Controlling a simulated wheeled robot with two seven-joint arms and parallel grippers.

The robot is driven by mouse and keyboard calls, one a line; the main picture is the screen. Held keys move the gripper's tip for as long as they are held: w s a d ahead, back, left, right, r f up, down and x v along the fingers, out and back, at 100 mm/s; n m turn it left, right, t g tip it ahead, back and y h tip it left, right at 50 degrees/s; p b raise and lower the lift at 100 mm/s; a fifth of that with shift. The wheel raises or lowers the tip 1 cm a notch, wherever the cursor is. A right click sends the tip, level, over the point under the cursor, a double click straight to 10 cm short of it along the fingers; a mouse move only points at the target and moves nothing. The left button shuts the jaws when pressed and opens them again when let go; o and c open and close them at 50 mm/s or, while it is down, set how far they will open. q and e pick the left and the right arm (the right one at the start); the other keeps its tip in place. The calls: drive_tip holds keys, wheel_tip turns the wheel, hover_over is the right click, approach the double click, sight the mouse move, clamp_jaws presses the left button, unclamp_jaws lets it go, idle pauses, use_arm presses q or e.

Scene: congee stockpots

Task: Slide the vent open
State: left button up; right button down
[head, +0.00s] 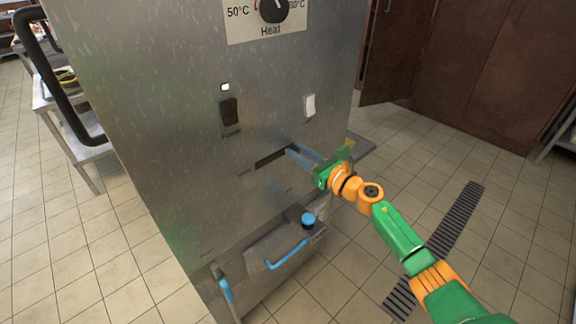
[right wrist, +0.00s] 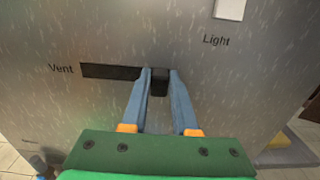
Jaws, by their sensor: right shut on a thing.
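The vent is a dark horizontal slot (right wrist: 110,71) in the steel front of the cabinet, with the label "Vent" at its left. It also shows in the head view (head: 271,158). A black slider knob (right wrist: 159,84) sits at the slot's right end. My right gripper (right wrist: 160,73) has its blue fingers on either side of this knob and is shut on it. In the head view, my right gripper (head: 298,153) reaches the panel from the right and hides the knob. My left gripper is not in view.
Above the slot are a dark switch (head: 229,111) and a white light switch (head: 309,105), with a heat dial (head: 273,9) higher up. Below is a drawer-like unit with a blue handle (head: 287,255). Open tiled floor lies to the right, with a drain grate (head: 455,220).

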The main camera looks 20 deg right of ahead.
drive_tip(key=shift+d, duration=0.1)
drive_tip(key=c, duration=1.1)
unclamp_jaws()
drive_tip(key=o, duration=0.3)
drive_tip(key=shift+o, duration=0.6)
drive_tip(key=shift+w+d+f, duration=0.1)
drive_tip(key=shift+d, duration=0.1)
